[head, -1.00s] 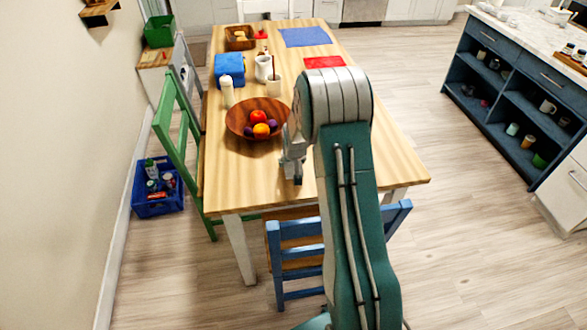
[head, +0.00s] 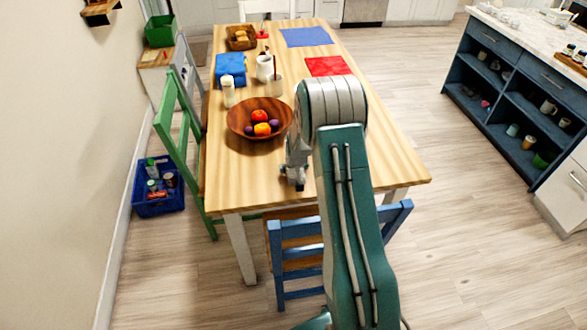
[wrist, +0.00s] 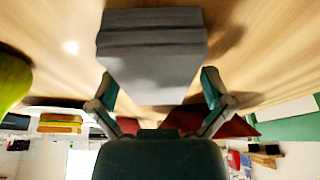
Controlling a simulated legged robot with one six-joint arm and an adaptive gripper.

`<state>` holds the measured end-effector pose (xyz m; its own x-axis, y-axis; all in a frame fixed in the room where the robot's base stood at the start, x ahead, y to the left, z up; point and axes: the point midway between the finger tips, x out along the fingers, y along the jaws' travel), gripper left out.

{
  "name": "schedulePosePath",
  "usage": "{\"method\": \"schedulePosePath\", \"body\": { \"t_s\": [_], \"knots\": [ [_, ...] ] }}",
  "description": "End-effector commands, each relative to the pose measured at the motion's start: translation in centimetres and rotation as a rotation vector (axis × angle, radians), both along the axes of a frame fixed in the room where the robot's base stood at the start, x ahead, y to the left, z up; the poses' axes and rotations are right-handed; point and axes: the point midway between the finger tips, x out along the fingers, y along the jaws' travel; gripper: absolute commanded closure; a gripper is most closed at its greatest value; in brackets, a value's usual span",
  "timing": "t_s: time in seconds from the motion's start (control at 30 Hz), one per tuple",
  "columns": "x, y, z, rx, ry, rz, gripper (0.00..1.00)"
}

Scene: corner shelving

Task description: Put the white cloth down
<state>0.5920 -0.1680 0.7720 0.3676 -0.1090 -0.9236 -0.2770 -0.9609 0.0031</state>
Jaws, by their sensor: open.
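The white cloth (wrist: 152,50) shows in the wrist view as a thick folded block, grey in the shade, against the wooden tabletop. My gripper (wrist: 158,84) is open, with one finger on each side of the cloth's near end. The cloth appears to rest on the table, but its underside is hidden. In the head view my gripper (head: 294,178) is low over the near part of the table (head: 385,165). I cannot make out the cloth there, where my arm blocks part of the view.
A wooden bowl of fruit (head: 240,128) stands just left of my gripper. Beyond it are a white bottle (head: 228,92), a blue cloth stack (head: 230,66), a white jug (head: 264,68) and a red mat (head: 327,66). A blue chair (head: 297,253) stands at the near edge.

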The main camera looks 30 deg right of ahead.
Motion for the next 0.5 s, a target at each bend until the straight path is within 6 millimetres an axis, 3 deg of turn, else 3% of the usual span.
{"method": "schedulePosePath", "body": {
  "t_s": [0.17, 0.5],
  "knots": [
    [-0.2, 0.1, 0.8, -0.001, -0.001, 0.000, 0.00],
    [-2.5, 0.8, 6.6, -0.002, -0.003, 0.001, 0.00]
  ]
}}
